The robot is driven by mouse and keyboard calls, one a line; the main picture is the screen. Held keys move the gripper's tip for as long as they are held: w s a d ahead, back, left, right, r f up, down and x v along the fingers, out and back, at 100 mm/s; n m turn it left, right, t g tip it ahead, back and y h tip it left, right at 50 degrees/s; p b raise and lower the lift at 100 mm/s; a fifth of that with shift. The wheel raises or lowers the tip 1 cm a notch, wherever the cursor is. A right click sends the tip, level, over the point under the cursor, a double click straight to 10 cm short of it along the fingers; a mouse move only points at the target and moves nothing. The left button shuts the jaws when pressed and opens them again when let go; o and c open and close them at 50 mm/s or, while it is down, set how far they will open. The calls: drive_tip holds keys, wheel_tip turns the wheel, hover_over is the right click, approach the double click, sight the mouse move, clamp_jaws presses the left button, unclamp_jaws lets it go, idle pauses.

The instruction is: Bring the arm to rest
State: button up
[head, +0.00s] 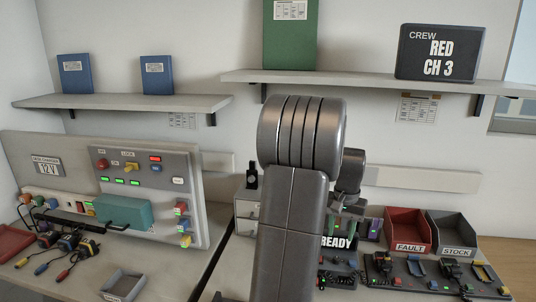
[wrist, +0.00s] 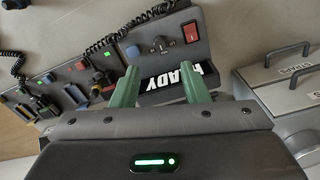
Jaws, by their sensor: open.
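My arm rises through the middle of the head view and bends forward over the bench. My gripper (wrist: 160,82) shows in the wrist view as two green fingers spread apart, with nothing held between them. Beyond the fingers is a dark radio unit (wrist: 165,40) with a red switch, a knob and a coiled cord. A black READY sign (wrist: 178,82) lies behind the fingertips; I cannot tell if they touch it. The READY sign also shows in the head view (head: 338,242), partly hidden by my arm.
Red FAULT bin (head: 408,232) and grey STOCK bin (head: 456,236) stand right, behind a rack of radios (head: 430,275). A control panel (head: 150,190) stands left. A grey tray (head: 124,284) sits on the front left bench. Shelves hold blue binders and a CREW RED CH 3 sign (head: 440,52).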

sight(337, 258)
wheel_tip(337, 258, down, 9)
drive_tip(key=shift+f, duration=0.2)
drive_tip(key=shift+r, duration=0.1)
idle(0.4)
